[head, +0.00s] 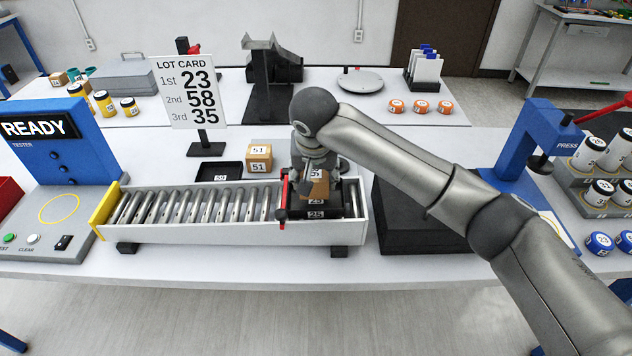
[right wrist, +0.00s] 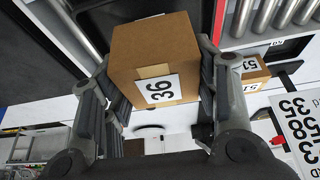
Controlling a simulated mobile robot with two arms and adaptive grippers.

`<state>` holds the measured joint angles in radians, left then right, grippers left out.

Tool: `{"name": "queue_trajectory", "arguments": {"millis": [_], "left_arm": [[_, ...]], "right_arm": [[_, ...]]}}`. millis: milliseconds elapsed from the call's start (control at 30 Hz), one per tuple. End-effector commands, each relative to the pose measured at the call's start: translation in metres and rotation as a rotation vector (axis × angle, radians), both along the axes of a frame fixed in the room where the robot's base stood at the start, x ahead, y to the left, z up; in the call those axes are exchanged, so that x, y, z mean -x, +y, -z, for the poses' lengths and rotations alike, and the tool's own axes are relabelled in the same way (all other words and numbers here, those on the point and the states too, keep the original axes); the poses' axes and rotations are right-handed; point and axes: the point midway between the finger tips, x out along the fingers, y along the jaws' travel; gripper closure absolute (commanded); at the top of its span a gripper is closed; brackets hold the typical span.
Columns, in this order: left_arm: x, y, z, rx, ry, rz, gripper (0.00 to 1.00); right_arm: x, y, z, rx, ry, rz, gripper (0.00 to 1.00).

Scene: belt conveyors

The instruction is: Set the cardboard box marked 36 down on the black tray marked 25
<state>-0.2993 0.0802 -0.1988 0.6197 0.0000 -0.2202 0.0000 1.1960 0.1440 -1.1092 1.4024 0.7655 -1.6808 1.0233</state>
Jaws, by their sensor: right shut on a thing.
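The cardboard box marked 36 (right wrist: 157,52) is between the fingers of my right gripper (right wrist: 158,75) in the right wrist view, its label facing the camera. My right gripper (head: 312,180) is shut on it. In the head view the box (head: 316,187) is partly covered by the gripper and appears over the black tray marked 25 (head: 335,212). The tray sits at the right end of the roller conveyor. I cannot tell whether the box touches the tray. My left gripper is not in view.
A red bar (head: 283,200) stands beside the tray across the roller conveyor (head: 190,232). A black block (head: 420,225) is to the right.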

Motion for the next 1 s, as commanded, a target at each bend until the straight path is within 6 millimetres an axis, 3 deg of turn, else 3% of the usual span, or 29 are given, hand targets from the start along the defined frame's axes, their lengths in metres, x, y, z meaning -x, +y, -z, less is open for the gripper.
{"name": "queue_trajectory", "arguments": {"millis": [133,300,600,633,700,800,1000], "left_arm": [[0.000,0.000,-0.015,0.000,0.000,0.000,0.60],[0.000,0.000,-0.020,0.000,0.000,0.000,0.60],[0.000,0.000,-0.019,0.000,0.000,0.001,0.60],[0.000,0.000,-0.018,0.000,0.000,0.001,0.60],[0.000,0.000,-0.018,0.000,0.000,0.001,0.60],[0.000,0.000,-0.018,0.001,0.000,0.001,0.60],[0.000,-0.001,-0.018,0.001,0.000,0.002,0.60]], "right_arm": [[-0.003,-0.005,0.019,0.005,0.004,0.002,0.71],[-0.003,-0.004,0.035,0.001,0.001,0.002,0.71],[-0.003,-0.004,0.038,0.001,0.001,0.003,0.71],[-0.003,-0.004,0.037,0.001,0.001,0.003,0.41],[-0.003,-0.004,0.037,0.001,0.001,0.002,0.32],[-0.003,-0.004,0.037,0.001,0.001,0.002,0.23],[-0.003,-0.004,0.037,0.001,0.001,0.002,0.23]]}}
